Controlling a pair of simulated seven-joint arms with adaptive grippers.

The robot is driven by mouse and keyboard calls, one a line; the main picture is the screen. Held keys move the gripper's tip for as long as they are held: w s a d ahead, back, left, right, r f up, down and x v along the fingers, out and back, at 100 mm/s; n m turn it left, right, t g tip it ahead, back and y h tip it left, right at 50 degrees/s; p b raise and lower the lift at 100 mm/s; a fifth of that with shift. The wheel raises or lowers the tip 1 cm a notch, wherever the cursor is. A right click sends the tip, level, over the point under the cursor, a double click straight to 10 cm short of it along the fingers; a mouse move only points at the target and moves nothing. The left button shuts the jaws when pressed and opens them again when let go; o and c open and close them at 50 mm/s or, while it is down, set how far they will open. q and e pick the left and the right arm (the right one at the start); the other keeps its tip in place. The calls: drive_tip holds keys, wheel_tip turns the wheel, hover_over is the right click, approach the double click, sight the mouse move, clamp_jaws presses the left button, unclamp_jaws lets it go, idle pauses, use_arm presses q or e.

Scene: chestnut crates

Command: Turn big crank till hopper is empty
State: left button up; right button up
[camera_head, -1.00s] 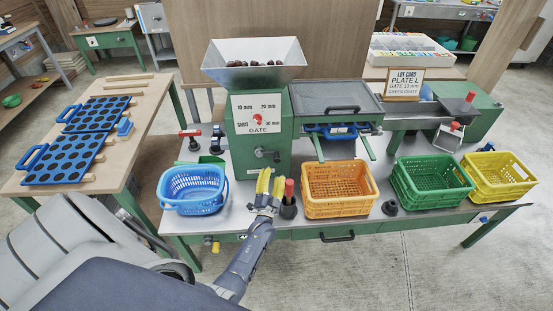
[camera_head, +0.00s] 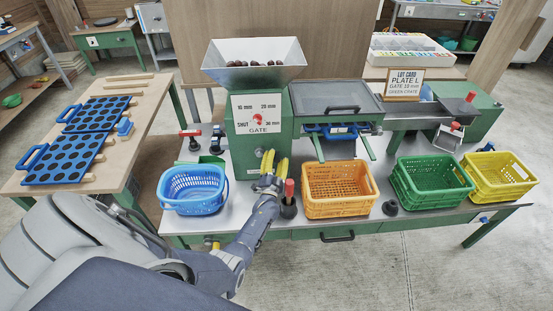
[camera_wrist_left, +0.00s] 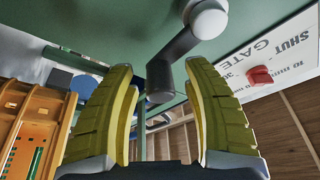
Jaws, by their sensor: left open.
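The hopper (camera_head: 222,72) is a pale open funnel on top of the green machine, with dark brown chestnuts (camera_head: 255,63) in it. A crank (camera_head: 259,152) is on the machine's front below the gate dial, mostly hidden by my gripper in the head view. In the wrist view the crank shows between and beyond the fingers (camera_wrist_left: 160,72); contact cannot be told. My right gripper is out of view.
A blue basket (camera_head: 193,190) stands left of my gripper. A red-topped upright handle (camera_head: 289,190) stands close on its right, then an orange crate (camera_head: 338,208), a green crate (camera_head: 430,204) and a yellow crate (camera_head: 497,196). The gate dial's red pointer (camera_head: 257,130) is above.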

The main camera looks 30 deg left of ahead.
use_arm(q)
clamp_jaws()
idle(0.4)
